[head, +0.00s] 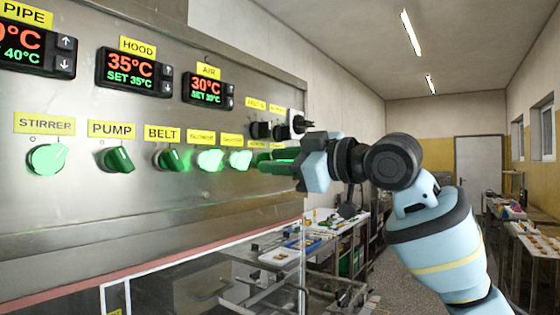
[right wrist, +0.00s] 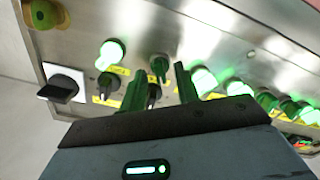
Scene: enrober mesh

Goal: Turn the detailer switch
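The switch panel (head: 120,207) fills the left of the head view. Its lower row has green rotary knobs labelled stirrer (head: 47,158), pump (head: 117,160) and belt (head: 172,159); labels farther right are too small to read, so I cannot tell which is the detailer switch. My right gripper (head: 272,166) is at the right end of this row and hides the knobs there. In the right wrist view its fingers (right wrist: 160,80) are apart, with an unlit dark green knob (right wrist: 159,67) showing between the tips. I cannot tell whether they touch it. My left gripper is out of view.
Lit knobs (right wrist: 204,80) and (right wrist: 112,52) flank the dark one in the wrist view. Black knobs and a black switch on a white plate (right wrist: 64,91) are close by. Displays (head: 133,72) sit above the row. Benches (head: 325,228) stand beyond the panel, with open floor to their right.

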